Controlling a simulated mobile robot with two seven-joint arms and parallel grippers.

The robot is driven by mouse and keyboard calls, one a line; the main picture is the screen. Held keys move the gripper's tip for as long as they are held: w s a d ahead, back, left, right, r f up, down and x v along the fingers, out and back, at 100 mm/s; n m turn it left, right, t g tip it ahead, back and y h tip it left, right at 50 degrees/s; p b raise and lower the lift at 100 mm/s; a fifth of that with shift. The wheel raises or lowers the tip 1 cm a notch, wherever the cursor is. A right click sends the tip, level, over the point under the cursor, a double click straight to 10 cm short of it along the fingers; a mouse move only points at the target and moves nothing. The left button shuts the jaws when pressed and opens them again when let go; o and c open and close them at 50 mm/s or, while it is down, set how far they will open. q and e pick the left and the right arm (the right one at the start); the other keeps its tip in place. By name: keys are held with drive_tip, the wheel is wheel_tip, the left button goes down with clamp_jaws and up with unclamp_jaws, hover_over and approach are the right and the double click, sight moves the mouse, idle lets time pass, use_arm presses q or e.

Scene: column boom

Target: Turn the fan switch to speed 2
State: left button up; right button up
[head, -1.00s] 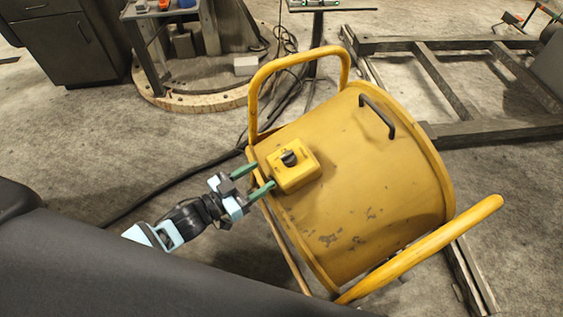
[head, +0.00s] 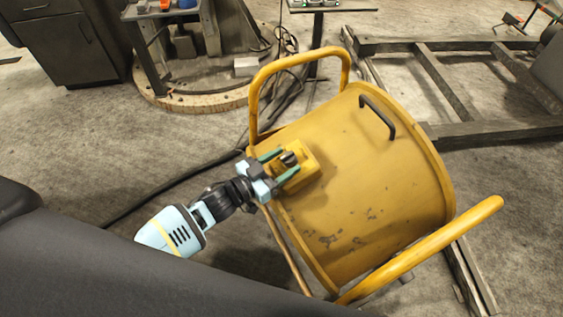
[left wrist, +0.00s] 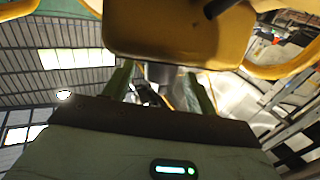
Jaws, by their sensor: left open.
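The yellow drum fan (head: 385,190) stands tilted in its yellow tube frame. A yellow switch box (head: 303,170) sits on its side, with a dark knob (head: 289,158) on top. My left gripper (head: 282,163) is open at the box, its two green fingers on either side of the knob. I cannot tell whether the fingers touch the knob. In the left wrist view the green fingers (left wrist: 162,95) stand apart, with a dark grey part between them and a yellow surface above. The speed marks are too small to read. My right gripper is not in view.
The fan's tube handles (head: 430,248) rise at the front right and back left. A black handle (head: 379,117) is on the drum. Dark cables run on the floor behind the fan. A dark metal frame (head: 470,90) lies at the back right.

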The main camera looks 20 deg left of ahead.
use_arm(q)
drive_tip(key=c, duration=1)
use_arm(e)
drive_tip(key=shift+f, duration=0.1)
